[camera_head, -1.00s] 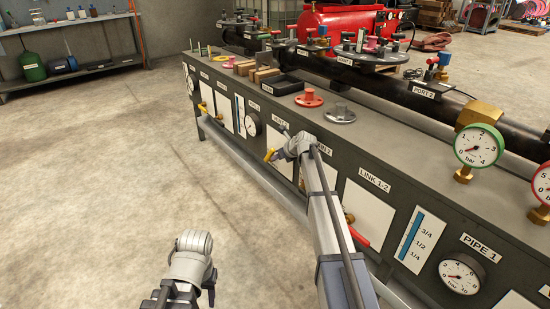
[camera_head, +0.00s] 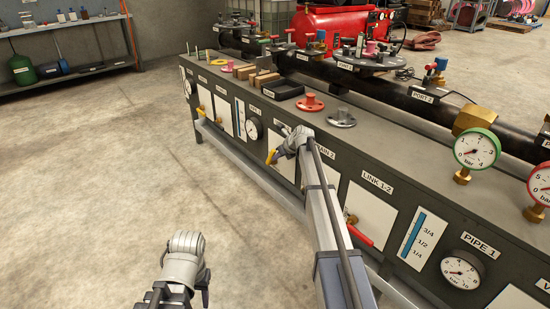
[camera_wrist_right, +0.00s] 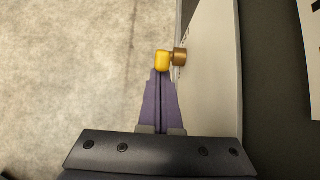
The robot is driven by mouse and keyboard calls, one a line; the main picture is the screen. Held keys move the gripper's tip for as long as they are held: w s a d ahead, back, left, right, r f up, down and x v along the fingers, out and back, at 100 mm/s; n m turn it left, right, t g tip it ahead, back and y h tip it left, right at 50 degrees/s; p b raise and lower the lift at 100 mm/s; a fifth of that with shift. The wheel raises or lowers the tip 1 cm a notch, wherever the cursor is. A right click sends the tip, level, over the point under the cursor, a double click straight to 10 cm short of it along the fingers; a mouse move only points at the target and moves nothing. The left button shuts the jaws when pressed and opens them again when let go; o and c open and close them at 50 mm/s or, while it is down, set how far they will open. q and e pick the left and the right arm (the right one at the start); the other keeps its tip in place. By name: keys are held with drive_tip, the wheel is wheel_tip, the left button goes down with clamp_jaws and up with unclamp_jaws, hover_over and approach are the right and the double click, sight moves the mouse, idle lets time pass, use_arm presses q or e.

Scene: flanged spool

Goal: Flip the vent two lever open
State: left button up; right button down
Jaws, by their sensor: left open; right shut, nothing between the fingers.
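The yellow vent two lever (camera_head: 271,157) is on the bench's front panel, partly hidden by my right arm. In the right wrist view, its yellow end (camera_wrist_right: 162,62) sits beside a brass stem (camera_wrist_right: 180,57) on a white plate. My right gripper (camera_wrist_right: 161,72) is shut and empty, with its purple fingertips right at the yellow end; I cannot tell whether they touch. In the head view, my right gripper (camera_head: 284,148) is mostly hidden behind its wrist. My left gripper (camera_head: 184,298) is low in the head view, away from the bench, open and partly cut off.
A red lever (camera_head: 359,235) sits right of my right arm under the LINK 1-2 label (camera_head: 378,185). Another yellow lever (camera_head: 201,110) is farther left. Gauges (camera_head: 461,273) line the panel. The floor at left is clear.

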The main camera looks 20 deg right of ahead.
drive_tip(key=shift+w+a+r+p, duration=0.15)
drive_tip(key=shift+w+r+p, duration=0.25)
drive_tip(key=shift+w, duration=0.15)
drive_tip(key=shift+w+a+r+p, duration=0.15)
drive_tip(key=shift+w+r+p, duration=0.2)
drive_tip(key=shift+w, duration=0.2)
drive_tip(key=shift+w+a+r, duration=0.15)
drive_tip(key=shift+w+r, duration=0.05)
drive_tip(key=shift+w, duration=0.25)
drive_tip(key=shift+w+a+r, duration=0.15)
drive_tip(key=shift+w, duration=0.25)
drive_tip(key=shift+w+a, duration=0.1)
drive_tip(key=shift+w, duration=0.05)
drive_tip(key=s+d, duration=0.2)
drive_tip(key=s, duration=0.3)
drive_tip(key=s+r+p, duration=0.2)
drive_tip(key=r+p, duration=0.7)
drive_tip(key=p, duration=0.1)
drive_tip(key=s+d+r+p, duration=0.1)
drive_tip(key=s+r+p, duration=0.1)
drive_tip(key=r+p, duration=0.8)
drive_tip(key=shift+d+r, duration=0.15)
drive_tip(key=shift+s, duration=0.1)
